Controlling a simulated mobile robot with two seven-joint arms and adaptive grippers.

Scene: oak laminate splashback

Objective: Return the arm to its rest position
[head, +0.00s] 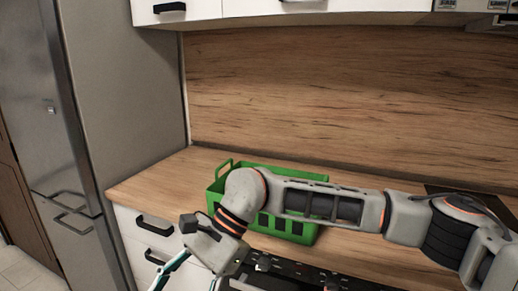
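One arm of mine comes in from the right and reaches across the picture in front of the worktop. Its gripper, my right gripper (188,282), hangs low at the bottom edge, in front of the white drawers. Its two fingers are spread apart, and nothing shows between them. The fingertips are partly cut off by the frame. My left arm and gripper are not in view.
A green basket (215,194) stands on the wooden worktop (152,184), partly hidden behind my arm. A dark hob (440,189) lies at the right. A grey fridge (125,90) stands at the left. White upper cupboards (240,8) hang above the wooden splashback (330,90).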

